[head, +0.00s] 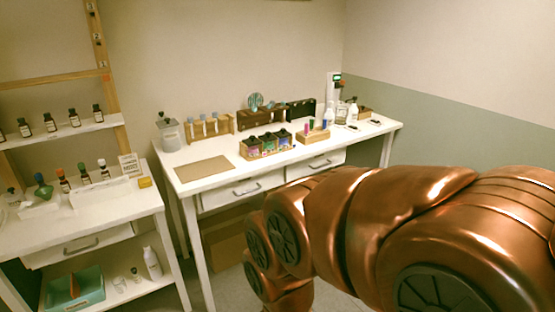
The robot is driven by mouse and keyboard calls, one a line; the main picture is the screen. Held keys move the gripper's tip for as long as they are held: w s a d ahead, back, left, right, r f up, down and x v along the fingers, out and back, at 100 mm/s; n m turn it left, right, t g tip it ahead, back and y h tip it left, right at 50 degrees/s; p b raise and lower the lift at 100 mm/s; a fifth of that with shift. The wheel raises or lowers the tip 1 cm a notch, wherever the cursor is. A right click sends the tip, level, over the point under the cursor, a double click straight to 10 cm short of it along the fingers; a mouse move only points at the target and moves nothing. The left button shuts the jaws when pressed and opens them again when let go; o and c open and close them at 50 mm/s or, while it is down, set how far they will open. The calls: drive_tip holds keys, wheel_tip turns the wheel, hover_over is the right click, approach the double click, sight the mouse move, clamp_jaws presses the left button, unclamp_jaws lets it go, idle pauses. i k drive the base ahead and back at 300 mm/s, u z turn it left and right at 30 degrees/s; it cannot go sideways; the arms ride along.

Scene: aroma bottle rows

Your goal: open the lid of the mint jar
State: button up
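A small wooden tray (262,156) stands near the front edge of the white table. It holds a row of jars with dark lids that look shut. One jar in the row has a green front (269,147); this may be the mint jar, but its label is too small to read. A jar with a purple-pink front (252,151) stands left of it. My copper-coloured arm fills the lower right. My gripper is not in view, so whether it is open or shut is hidden.
The white table (225,182) also bears a brown mat (203,169), a grey jar (169,134), a rack of vials (208,127) and a second wooden tray (313,136). A white shelf unit (85,222) with bottles stands at left. Floor shows between the shelf and my arm.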

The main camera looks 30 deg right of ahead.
sight(268, 137)
drive_tip(key=k, duration=0.45)
drive_tip(key=z, duration=2.35)
drive_tip(key=i, duration=1.65)
drive_tip(key=u, duration=2.35)
